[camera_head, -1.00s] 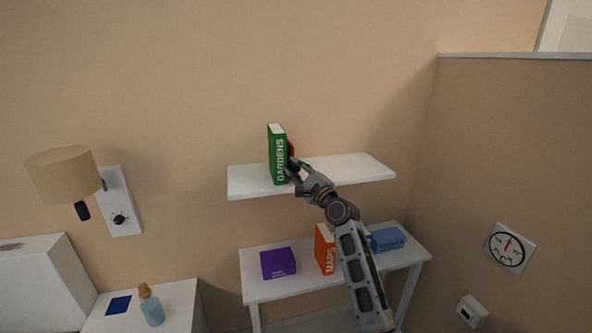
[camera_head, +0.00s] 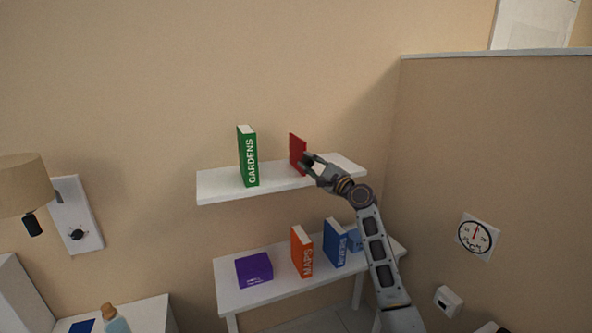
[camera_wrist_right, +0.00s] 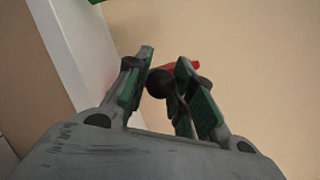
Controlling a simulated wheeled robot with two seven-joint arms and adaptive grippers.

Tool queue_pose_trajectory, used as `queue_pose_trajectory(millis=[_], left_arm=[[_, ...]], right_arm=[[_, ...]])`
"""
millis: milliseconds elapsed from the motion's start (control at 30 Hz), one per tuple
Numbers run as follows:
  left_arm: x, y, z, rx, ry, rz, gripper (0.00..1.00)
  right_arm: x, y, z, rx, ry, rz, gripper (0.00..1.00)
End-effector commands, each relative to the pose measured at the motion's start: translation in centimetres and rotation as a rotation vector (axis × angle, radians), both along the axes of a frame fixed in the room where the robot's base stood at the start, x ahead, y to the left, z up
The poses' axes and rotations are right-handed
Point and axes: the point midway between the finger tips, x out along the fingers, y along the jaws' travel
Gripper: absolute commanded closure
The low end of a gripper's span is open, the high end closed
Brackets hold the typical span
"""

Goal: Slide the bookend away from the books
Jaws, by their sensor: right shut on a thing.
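The red bookend (camera_head: 296,149) stands upright on the white wall shelf (camera_head: 222,185), with a clear gap between it and the green GARDENS book (camera_head: 247,156) to its left. My right gripper (camera_head: 307,164) is at the bookend's right side, shut on it. In the right wrist view the fingers (camera_wrist_right: 163,90) have a small red part of the bookend (camera_wrist_right: 195,65) between and behind their tips; most of it is hidden. A green corner of the book (camera_wrist_right: 96,2) shows at the top. My left gripper is not in view.
A partition wall (camera_head: 480,140) stands at the right. The shelf between book and bookend is bare.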

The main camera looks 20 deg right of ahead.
Motion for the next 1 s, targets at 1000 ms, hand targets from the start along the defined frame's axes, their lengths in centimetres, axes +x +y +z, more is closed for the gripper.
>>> queue_pose_trajectory(millis=[1000], left_arm=[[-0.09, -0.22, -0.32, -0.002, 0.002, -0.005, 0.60]], right_arm=[[-0.14, -1.22, -0.09, 0.000, 0.001, 0.000, 0.67]])
